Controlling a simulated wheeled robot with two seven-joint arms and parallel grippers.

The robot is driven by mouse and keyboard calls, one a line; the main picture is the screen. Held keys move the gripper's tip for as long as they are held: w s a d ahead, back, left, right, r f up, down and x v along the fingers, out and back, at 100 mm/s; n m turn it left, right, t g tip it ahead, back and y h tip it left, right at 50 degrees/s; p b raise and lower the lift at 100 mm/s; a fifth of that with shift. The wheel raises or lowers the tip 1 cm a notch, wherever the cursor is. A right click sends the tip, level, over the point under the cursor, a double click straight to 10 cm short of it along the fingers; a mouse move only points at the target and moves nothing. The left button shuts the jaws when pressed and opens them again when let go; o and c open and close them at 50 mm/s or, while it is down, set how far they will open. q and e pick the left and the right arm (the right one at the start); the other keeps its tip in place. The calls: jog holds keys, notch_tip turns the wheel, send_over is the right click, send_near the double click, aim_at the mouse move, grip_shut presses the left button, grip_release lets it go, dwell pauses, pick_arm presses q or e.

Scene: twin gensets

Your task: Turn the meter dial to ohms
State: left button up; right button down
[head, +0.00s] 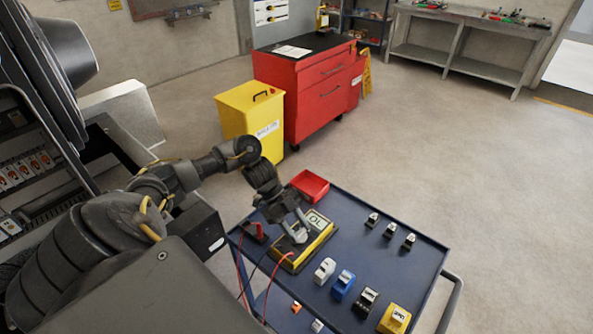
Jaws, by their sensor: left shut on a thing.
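The yellow and dark meter (315,245) lies on the blue cart top, with its display reading "OL" facing up. My left gripper (298,232) is over the meter's face, pointing down. It is shut on the meter dial (299,236), a pale knob just below the display. The fingers hide much of the dial, and I cannot tell which setting it points to. A red and a dark lead run from the meter's near side over the cart's edge. My right gripper is not in view.
The blue cart (405,262) carries a red tray (310,185), several small blocks in white, blue, black and yellow, and small dark-and-white pieces at right. A yellow bin (248,115) and red cabinet (305,90) stand behind. Open floor lies to the right.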

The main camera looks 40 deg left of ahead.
pick_arm(q)
jog(key=shift+d, duration=0.1)
dwell(0.5)
jog(key=o, duration=1)
jog(key=shift+a+r+b, duration=0.2)
jog(key=shift+a+b, duration=0.1)
jog(key=shift+a, duration=0.1)
jog(key=b+v, duration=0.1)
jog(key=v, duration=0.9)
jog(key=shift+w+d+b, duration=0.1)
jog(key=shift+w+b, duration=0.05)
jog(key=shift+b, duration=0.25)
